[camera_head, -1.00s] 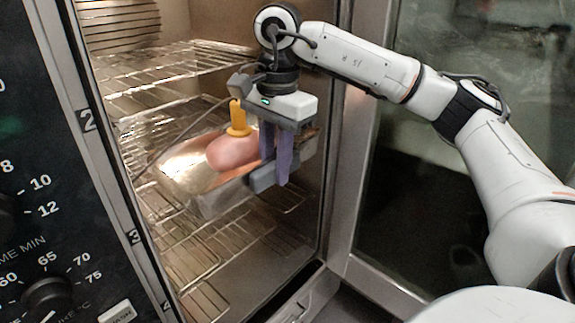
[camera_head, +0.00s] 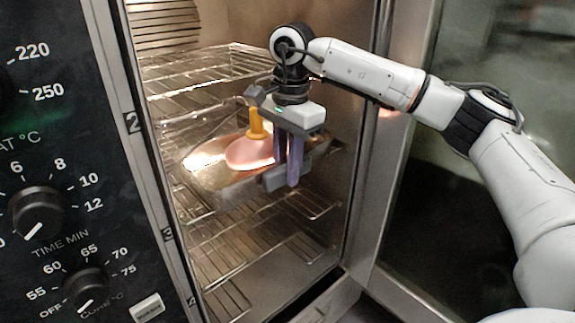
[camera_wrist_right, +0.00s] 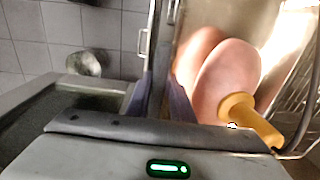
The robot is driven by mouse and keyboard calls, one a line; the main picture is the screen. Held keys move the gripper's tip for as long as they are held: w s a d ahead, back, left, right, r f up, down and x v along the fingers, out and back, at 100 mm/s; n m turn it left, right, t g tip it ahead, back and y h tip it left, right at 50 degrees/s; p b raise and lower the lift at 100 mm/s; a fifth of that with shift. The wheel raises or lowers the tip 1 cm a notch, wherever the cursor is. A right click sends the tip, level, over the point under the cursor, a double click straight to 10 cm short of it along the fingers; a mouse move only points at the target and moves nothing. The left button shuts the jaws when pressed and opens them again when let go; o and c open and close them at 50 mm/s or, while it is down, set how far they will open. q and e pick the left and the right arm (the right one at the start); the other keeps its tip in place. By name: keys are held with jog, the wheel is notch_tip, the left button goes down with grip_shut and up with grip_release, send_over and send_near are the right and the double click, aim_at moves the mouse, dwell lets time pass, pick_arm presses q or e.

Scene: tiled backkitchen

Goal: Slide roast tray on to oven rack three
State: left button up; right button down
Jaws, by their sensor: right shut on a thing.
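The metal roast tray (camera_head: 228,190) is inside the open oven. A pink roast (camera_head: 250,154) lies in it with a yellow probe (camera_head: 256,124) stuck in its top. My right gripper (camera_head: 286,172) is shut on the tray's right, near side, its purple-grey fingers pointing down. The tray is between the marks 2 and 3, near the level of oven rack three (camera_head: 205,228). I cannot tell whether it touches the rack. The right wrist view shows the roast (camera_wrist_right: 225,80), the probe (camera_wrist_right: 250,118) and the fingers. My left gripper is not in view.
Another wire rack (camera_head: 215,72) spans the oven above the tray, and more rack bars show below. The oven's left frame (camera_head: 150,185) and control panel (camera_head: 70,200) stand at the left. The glass door (camera_head: 430,210) stands open at the right. A cable runs from the probe.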

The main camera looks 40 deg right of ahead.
jog(key=shift+r, duration=0.15)
jog(key=c, duration=1.5)
grip_release()
jog(key=shift+s+f, duration=0.1)
jog(key=shift+f, duration=0.15)
jog(key=shift+r, duration=0.55)
jog(key=r, duration=0.9)
jog(key=shift+s+r+p, duration=0.25)
jog(key=shift+r+p, duration=0.05)
